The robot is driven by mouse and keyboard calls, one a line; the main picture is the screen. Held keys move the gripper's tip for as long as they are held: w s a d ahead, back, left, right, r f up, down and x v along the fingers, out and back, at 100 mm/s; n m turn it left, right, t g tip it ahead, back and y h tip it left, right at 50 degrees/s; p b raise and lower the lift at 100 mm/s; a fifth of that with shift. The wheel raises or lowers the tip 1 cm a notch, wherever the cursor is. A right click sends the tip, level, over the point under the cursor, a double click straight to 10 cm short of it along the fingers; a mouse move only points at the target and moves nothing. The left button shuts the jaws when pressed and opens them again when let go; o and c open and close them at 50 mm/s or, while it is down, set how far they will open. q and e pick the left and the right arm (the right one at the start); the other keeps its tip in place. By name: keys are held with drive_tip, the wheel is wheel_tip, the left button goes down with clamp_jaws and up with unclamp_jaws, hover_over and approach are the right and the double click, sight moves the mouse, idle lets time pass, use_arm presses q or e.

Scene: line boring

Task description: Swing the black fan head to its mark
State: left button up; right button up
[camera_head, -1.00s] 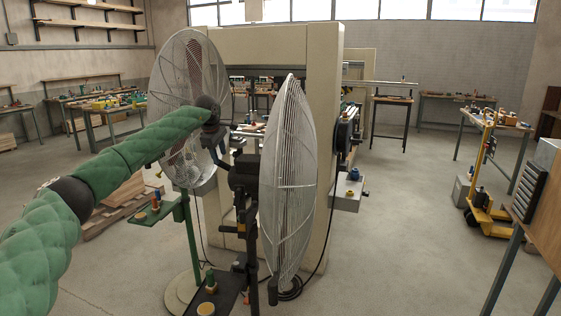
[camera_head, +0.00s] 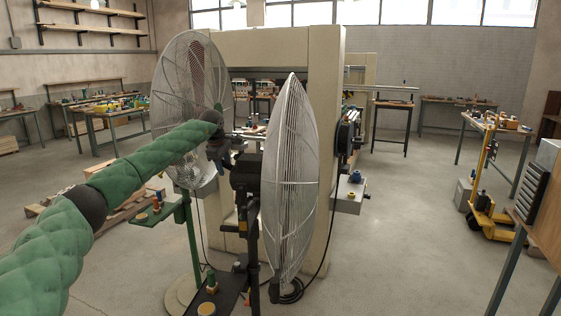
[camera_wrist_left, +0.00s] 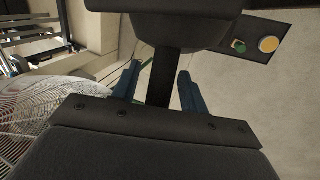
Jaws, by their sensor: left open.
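The black fan head has a dark motor body (camera_head: 247,172) on a black post, with a pale wire cage (camera_head: 290,175) seen nearly edge-on to its right. No mark is clearly visible. My right gripper is out of view.
A second fan (camera_head: 190,85) on a green stand is behind my left forearm. A black tray (camera_head: 228,290) with small items is below the black fan. A large beige machine frame (camera_head: 330,130) stands close behind.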

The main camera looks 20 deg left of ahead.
use_arm(q)
drive_tip(key=shift+s+r, duration=0.1)
clamp_jaws()
drive_tip(key=shift+a+f+h+b, duration=0.25)
drive_tip(key=shift+f+h+b, duration=0.25)
drive_tip(key=shift+f+h, duration=0.25)
unclamp_jaws()
drive_tip(key=shift+r, duration=0.1)
drive_tip(key=shift+d, duration=0.1)
drive_tip(key=shift+r, duration=0.1)
drive_tip(key=p+v, duration=0.2)
drive_tip(key=v, duration=0.4)
drive_tip(key=shift+d, duration=0.3)
